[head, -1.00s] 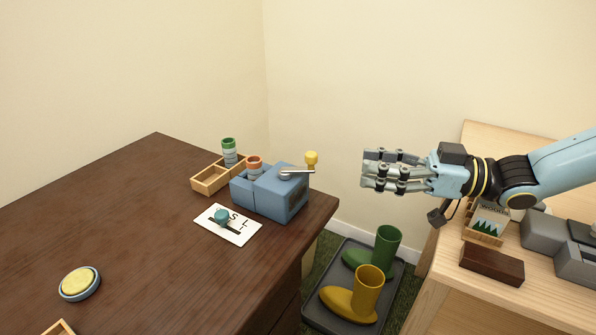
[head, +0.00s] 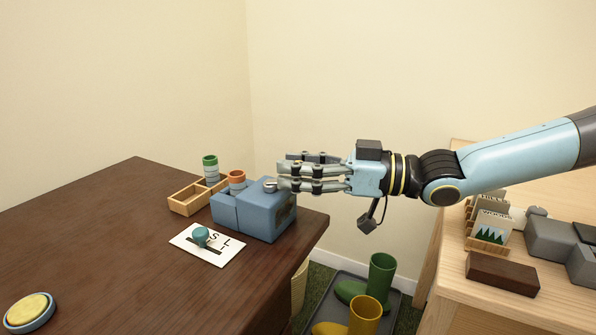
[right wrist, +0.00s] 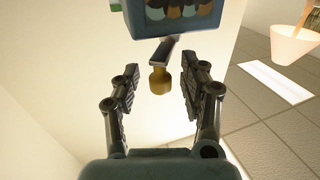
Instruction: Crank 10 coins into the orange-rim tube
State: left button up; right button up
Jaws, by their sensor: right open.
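A blue coin machine (head: 262,215) stands on the dark wooden table near its right corner. The orange-rim tube (head: 237,181) rises from its left part. A green-rim tube (head: 210,166) stands behind, by a wooden box. My right gripper (head: 283,175) is open at the crank, its fingers over the machine's right top. In the right wrist view, the crank's yellow knob (right wrist: 159,80) hangs between the open fingers, apart from both; the crank arm (right wrist: 166,52) leads to the machine (right wrist: 172,14). In the head view the fingers hide the knob. My left gripper is not in view.
A yellow button (head: 30,309) is at lower left. A side table (head: 447,253) stands right; boots (head: 381,276) stand on a floor tray between.

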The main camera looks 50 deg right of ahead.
jog(key=shift+c, duration=1.3)
grip_shut()
jog(key=shift+a+r+m+h+p, duration=0.1)
jog(key=shift+r+m+h+p, duration=0.1)
jog(key=shift+m+h+p, duration=0.35)
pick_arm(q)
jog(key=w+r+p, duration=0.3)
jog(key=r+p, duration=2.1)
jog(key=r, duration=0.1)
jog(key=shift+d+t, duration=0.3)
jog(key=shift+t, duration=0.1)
pick_arm(e)
jog(key=shift+s+a+f+m+h, duration=0.2)
jog(key=shift+a+m+h, duration=0.55)
jog(key=shift+m+h, duration=1.85)
jog(key=shift+s+a+m+h, duration=0.3)
jog(key=shift+a+m+h, duration=0.85)
jog(key=shift+h, duration=2.5)
jog(key=shift+s+a+f+m+h, duration=0.1)
jog(key=shift+s+a+m+h, duration=0.2)
jog(key=shift+m+h, duration=2.45)
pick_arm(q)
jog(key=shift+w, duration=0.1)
pick_arm(e)
jog(key=shift+n+h, duration=0.25)
jog(key=shift+h, duration=0.2)
